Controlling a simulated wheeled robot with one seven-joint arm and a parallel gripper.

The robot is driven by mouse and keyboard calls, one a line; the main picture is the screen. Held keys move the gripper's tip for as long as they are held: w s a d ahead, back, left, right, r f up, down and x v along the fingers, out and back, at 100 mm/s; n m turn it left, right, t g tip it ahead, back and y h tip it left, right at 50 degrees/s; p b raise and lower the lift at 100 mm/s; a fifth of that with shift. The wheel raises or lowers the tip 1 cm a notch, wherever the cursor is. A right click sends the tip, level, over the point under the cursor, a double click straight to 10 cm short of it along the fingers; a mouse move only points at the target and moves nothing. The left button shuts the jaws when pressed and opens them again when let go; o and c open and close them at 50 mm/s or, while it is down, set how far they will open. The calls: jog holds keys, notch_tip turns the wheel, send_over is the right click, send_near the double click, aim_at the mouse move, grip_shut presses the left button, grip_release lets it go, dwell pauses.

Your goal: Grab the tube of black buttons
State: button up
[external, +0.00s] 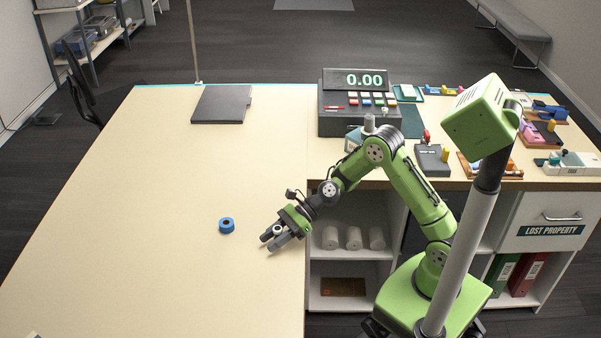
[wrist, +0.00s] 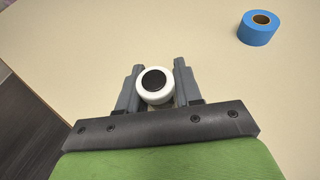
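A small white tube with a black round top (wrist: 154,85) stands between the fingers of my gripper (wrist: 156,78) in the wrist view. The fingers lie close along both its sides and appear to touch it; it hides part of their inner faces. The black top fits the tube of black buttons, but single buttons are too small to make out. In the external view my gripper (external: 278,236) is low over the near right part of the pale table, with the white tube (external: 278,229) showing small and partly hidden between the fingers.
A blue tape roll (external: 227,225) lies on the table left of my gripper; it also shows in the wrist view (wrist: 257,28). A dark folder (external: 222,104) lies at the back. A scale (external: 350,106) and several small items stand on the right counter.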

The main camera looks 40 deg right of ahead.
jog(key=c, duration=0.5)
